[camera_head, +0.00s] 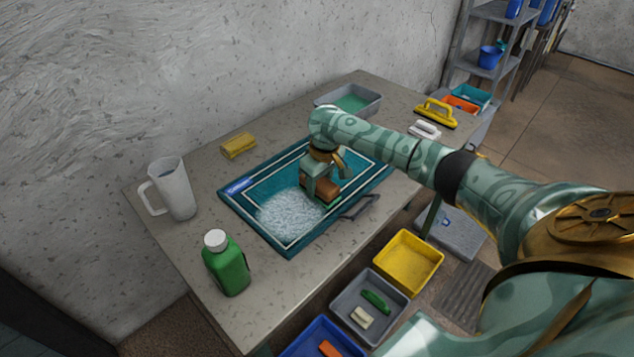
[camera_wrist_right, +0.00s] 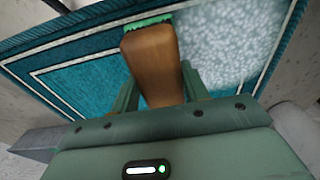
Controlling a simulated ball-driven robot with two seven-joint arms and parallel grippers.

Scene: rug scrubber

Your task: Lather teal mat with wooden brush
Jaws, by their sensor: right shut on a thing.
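The teal mat (camera_head: 352,165) with white border lines lies flat on the table. White lather (camera_head: 290,214) covers its left front part, and the far right part is bare teal. My right gripper (camera_head: 318,190) is over the middle of the mat, shut on the wooden brush (camera_head: 327,187). In the right wrist view the brush (camera_wrist_right: 152,60) shows its brown wooden back and green bristles, beside the lather (camera_wrist_right: 225,45). Whether the bristles press on the mat is hard to tell. My left gripper is not in view.
A white jug (camera_head: 175,190) and a green bottle (camera_head: 227,265) stand at the left of the table (camera_head: 200,255). A yellow sponge (camera_head: 238,145) lies behind the mat. A grey basin (camera_head: 365,92) with green liquid, a white-handled brush (camera_head: 425,130) and a yellow-handled tool (camera_head: 436,113) are farther right. Bins stand below the front edge.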

